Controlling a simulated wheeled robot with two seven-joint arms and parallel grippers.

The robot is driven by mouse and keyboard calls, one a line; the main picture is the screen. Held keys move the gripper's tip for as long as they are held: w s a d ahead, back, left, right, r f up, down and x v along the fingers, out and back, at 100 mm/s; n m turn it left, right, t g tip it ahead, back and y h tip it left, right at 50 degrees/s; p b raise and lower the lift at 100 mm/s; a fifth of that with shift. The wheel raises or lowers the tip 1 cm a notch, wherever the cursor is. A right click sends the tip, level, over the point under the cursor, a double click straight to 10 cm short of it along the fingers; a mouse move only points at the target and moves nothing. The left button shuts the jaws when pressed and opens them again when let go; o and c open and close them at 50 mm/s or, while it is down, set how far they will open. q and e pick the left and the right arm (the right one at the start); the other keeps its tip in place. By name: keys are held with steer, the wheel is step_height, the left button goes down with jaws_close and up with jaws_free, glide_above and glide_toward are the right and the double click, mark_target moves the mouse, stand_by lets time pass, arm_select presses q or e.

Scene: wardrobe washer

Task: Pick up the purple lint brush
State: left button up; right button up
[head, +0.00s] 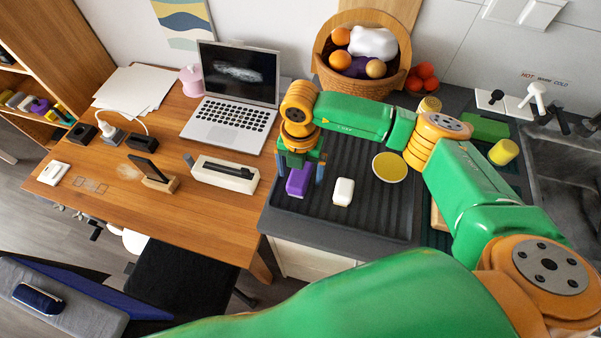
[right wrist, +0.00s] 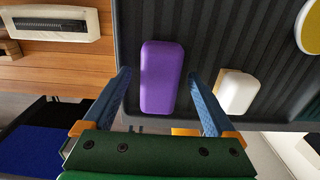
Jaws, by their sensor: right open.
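The purple lint brush (head: 298,181) lies on the black ribbed tray (head: 385,215) at its left end, by the desk. In the right wrist view the purple lint brush (right wrist: 160,78) is an upright-looking rounded block between the two blue fingers, with a gap on each side. My right gripper (head: 305,175) is over the brush, pointing down, open and empty; it also shows in the right wrist view (right wrist: 166,90). The left gripper does not show.
A white block (head: 343,191) lies just right of the brush, close to one finger. A yellow-topped round thing (head: 390,167) sits farther back on the tray. A cream box (head: 225,174) stands on the wooden desk to the left. A fruit basket (head: 330,78) is behind.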

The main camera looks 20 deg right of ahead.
steer(key=shift+s+a, duration=0.1)
steer(key=shift+f+b, duration=0.2)
steer(key=shift+b, duration=0.1)
jaws_close()
steer(key=shift+r+p, duration=0.3)
steer(key=shift+r, duration=0.25)
steer(key=s+a+r+b, duration=0.5)
steer(key=s+a+r, duration=0.2)
steer(key=s+r, duration=0.4)
steer(key=shift+s+a+r, duration=0.3)
steer(key=shift+a+r, duration=0.05)
steer(key=shift+r, duration=0.4)
